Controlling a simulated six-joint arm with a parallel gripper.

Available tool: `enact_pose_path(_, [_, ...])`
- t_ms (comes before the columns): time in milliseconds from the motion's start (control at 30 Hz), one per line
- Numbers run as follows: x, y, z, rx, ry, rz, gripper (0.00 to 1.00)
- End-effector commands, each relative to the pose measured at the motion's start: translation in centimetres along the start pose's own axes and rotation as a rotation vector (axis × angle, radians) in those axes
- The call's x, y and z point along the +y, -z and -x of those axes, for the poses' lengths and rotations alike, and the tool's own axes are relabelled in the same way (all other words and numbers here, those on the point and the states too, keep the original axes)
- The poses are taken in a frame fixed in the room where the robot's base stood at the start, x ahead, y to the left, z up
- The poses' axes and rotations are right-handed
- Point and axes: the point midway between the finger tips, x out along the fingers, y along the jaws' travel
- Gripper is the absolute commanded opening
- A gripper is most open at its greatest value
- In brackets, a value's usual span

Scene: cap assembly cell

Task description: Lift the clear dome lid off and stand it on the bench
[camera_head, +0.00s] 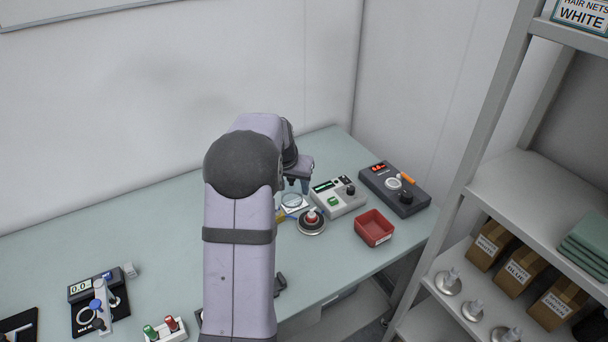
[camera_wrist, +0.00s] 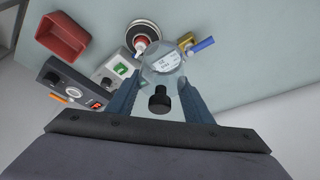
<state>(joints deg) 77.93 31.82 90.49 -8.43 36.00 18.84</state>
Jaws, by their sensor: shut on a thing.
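The clear dome lid (camera_head: 293,201) shows as a pale see-through round shape under my gripper (camera_head: 298,184) in the head view. In the wrist view the lid (camera_wrist: 162,58) lies between and beyond the fingertips of my gripper (camera_wrist: 161,82), with a dark knob (camera_wrist: 160,99) between the fingers. My gripper is shut on the dome lid. A white printed surface shows through the lid. My arm hides part of this area in the head view, and I cannot tell whether the lid's rim is clear of what lies below.
A round device with a red-and-white top (camera_head: 311,219) stands close to the lid. A grey-white box with a green button (camera_head: 338,197), a dark control box (camera_head: 395,188) and a red bin (camera_head: 374,228) stand to the right. The bench (camera_head: 150,225) has bare room to the left.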

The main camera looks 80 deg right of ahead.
Motion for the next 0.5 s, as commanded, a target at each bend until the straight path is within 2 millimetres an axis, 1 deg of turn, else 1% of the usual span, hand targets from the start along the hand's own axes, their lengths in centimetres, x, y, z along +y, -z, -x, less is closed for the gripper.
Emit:
enact_pose_path(33, [-0.1, -1.3, 0.1, -0.005, 0.006, 0.015, 0.2])
enact_pose_path(133, [0.1, -3.7, -0.5, -0.005, 0.015, 0.039, 0.2])
enact_pose_path(300, [1.1, -7.5, -2.6, -0.005, 0.009, 0.025, 0.2])
enact_pose_path(367, [1.3, -8.4, -3.3, -0.004, 0.003, 0.011, 0.2])
enact_pose_path(433, [1.2, -8.7, -3.6, 0.0, -0.002, -0.008, 0.2])
enact_pose_path(500, [1.0, -8.4, -3.9, 0.001, -0.01, -0.028, 0.2])
